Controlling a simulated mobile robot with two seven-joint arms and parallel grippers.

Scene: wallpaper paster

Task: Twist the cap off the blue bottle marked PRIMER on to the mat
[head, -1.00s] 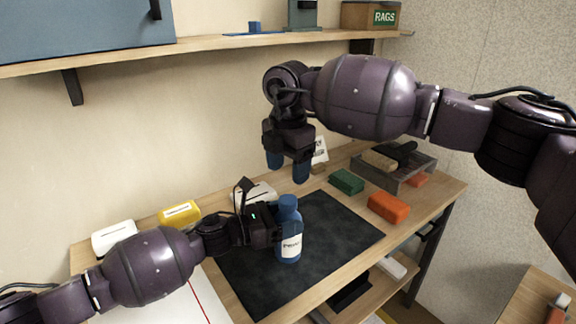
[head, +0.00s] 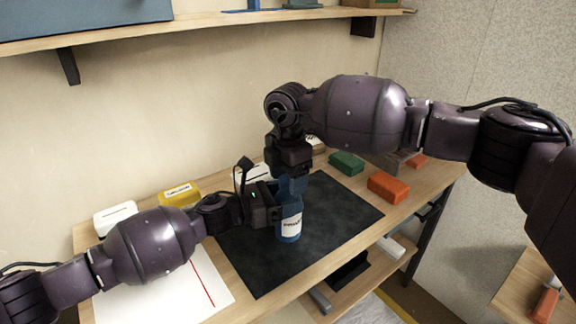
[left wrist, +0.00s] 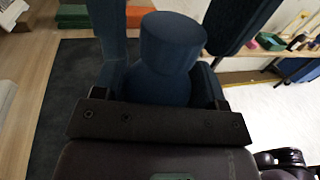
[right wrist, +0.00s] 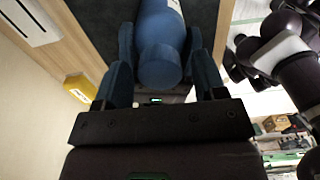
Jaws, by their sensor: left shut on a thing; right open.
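The blue bottle (head: 290,222) with a white label stands upright at the mat's front left part. Its blue cap (right wrist: 160,66) is still on top, and it also shows in the left wrist view (left wrist: 172,38). The dark mat (head: 335,225) lies on the bench. My left gripper (head: 279,212) is shut on the bottle's body from the left. My right gripper (right wrist: 158,75) points down over the bottle, open, with its fingers on either side of the cap. In the head view the right gripper hides most of the cap.
A green block (head: 346,163) and an orange block (head: 388,187) lie behind and right of the mat. A yellow box (head: 180,194) and a white box (head: 116,217) stand at the back left. White paper with a red line (head: 190,285) lies left of the mat.

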